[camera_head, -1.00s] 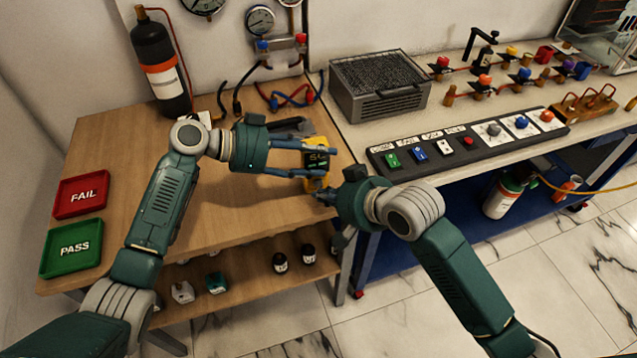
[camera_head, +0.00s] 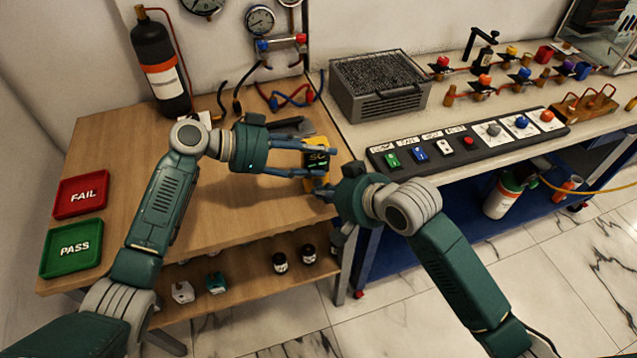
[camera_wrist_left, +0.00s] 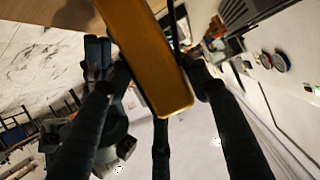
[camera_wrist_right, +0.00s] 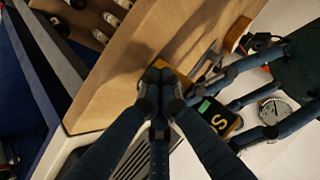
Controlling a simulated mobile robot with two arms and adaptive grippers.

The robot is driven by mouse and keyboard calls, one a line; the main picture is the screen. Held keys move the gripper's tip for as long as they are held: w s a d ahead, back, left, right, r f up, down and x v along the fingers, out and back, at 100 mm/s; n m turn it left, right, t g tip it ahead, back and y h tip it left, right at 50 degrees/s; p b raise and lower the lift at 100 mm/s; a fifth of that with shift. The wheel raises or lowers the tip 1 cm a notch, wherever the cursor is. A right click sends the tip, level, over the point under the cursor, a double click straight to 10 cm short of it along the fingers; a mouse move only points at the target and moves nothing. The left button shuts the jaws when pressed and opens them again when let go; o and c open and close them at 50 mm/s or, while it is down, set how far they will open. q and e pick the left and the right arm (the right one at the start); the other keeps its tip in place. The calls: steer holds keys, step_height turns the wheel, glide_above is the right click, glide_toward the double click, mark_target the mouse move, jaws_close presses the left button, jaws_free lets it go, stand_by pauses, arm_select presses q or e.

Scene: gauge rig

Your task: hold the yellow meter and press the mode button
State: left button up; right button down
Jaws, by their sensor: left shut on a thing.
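The yellow meter (camera_head: 316,157), with a dark face and a lit display, is held upright above the right edge of the wooden table. My left gripper (camera_head: 310,160) is shut on it from the left; its fingers lie along both sides of the yellow body (camera_wrist_left: 148,55) in the left wrist view. My right gripper (camera_head: 325,192) is at the meter's lower front. In the right wrist view its fingertips (camera_wrist_right: 158,82) are together, close against the meter's yellow lower part, and the display (camera_wrist_right: 215,118) shows beside them. The mode button is hidden, and I cannot tell whether the fingertips touch it.
The wooden table (camera_head: 190,225) holds a red FAIL tray (camera_head: 81,193) and a green PASS tray (camera_head: 72,247) at left. A dark gas bottle (camera_head: 160,70) stands behind. A grey vented box (camera_head: 380,85) and a button strip (camera_head: 468,140) sit on the right bench.

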steer(key=shift+w+a, duration=0.1)
steer(key=shift+w, duration=0.25)
stand_by(0.8)
steer(key=shift+s, duration=0.1)
steer(key=shift+s+d, duration=0.2)
steer(key=shift+s, duration=0.5)
steer(key=shift+s+d, duration=0.2)
steer(key=shift+s, duration=0.6)
steer(key=shift+s+d, duration=0.2)
steer(key=shift+s, duration=0.65)
steer(key=shift+s+d, duration=0.2)
steer(key=shift+s, duration=0.6)
arm_select(q)
steer(key=shift+f, duration=0.1)
steer(key=o, duration=1.4)
